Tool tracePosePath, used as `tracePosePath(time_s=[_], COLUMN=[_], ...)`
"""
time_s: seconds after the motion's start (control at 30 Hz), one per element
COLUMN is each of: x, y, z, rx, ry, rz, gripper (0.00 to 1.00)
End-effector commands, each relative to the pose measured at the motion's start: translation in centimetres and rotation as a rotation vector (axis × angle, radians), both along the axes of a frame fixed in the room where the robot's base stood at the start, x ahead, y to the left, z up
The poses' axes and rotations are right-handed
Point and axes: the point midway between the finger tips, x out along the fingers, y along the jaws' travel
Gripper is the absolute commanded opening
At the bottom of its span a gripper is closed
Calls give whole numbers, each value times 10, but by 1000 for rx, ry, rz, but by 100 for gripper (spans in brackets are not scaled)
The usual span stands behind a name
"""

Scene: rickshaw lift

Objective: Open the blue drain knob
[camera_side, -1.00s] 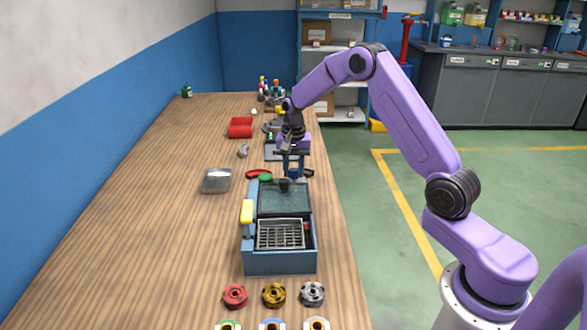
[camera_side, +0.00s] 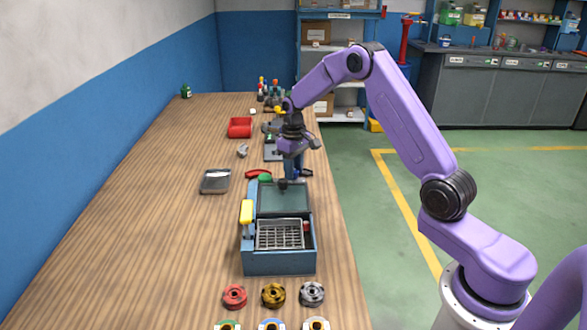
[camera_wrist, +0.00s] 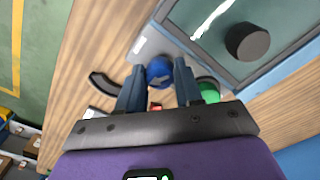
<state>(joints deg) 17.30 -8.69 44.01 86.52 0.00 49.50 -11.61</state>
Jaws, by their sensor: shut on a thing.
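The blue drain knob (camera_wrist: 160,73) sits at the near edge of the parts-washer tank in the wrist view, between the two dark blue fingers of my gripper (camera_wrist: 158,68). The fingers are shut on it. In the side view my gripper (camera_side: 293,168) points down at the far end of the blue tank (camera_side: 280,264), and the knob is mostly hidden by the fingers there. I cannot tell from these views how far the knob is turned.
A green knob (camera_side: 265,178) and a red curved handle (camera_side: 257,173) are just left of my gripper. A black round knob (camera_wrist: 247,41) stands on the tank's dark lid (camera_side: 284,200). A yellow-topped part (camera_side: 246,212) rises at the tank's left. The table's left side is mostly clear.

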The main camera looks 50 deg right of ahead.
Motion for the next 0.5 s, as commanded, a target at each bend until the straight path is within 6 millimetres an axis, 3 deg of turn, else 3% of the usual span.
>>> tracePosePath(time_s=[0.5], x=[1], y=[-1], z=[1], rx=[-1], ry=[-2], rz=[386], gripper=[4])
